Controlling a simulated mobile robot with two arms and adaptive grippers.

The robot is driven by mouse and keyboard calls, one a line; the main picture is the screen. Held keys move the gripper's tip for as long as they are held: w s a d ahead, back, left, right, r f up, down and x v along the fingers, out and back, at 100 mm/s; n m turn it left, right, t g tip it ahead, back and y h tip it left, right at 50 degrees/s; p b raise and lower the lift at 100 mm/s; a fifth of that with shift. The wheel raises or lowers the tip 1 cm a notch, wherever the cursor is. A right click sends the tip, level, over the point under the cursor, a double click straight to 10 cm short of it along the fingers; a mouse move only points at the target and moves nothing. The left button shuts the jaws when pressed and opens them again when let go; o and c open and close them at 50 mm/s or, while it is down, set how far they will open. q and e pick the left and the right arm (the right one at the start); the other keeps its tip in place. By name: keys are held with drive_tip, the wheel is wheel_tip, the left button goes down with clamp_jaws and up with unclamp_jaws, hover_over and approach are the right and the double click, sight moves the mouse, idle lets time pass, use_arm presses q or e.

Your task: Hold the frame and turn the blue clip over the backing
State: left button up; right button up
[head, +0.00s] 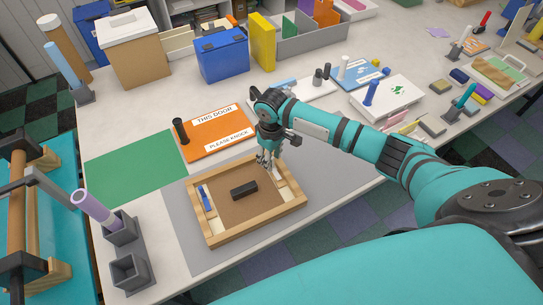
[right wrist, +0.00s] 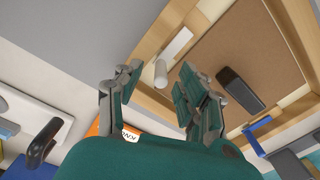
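The wooden frame (head: 222,238) lies flat on a grey mat, with a brown backing (head: 237,212) inside it. A black block-like handle (head: 243,190) sits on the backing. The blue clip (head: 207,198) is at the frame's left side, lying along the rail; it also shows in the right wrist view (right wrist: 256,136). A white clip (right wrist: 175,45) with a short knob is at the opposite side. My right gripper (head: 267,163) is over the frame's far right part, by the white clip. In the right wrist view its fingers (right wrist: 155,92) are apart with nothing gripped. My left gripper is out of view.
An orange door sign (head: 215,133) with a black post lies behind the frame. A green mat (head: 135,165) is to the left, and grey holders (head: 130,272) with a lilac tube stand front left. A white board (head: 385,100) and small items lie to the right.

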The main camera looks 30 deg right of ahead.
drive_tip(key=shift+c, duration=0.5)
clamp_jaws()
idle(0.8)
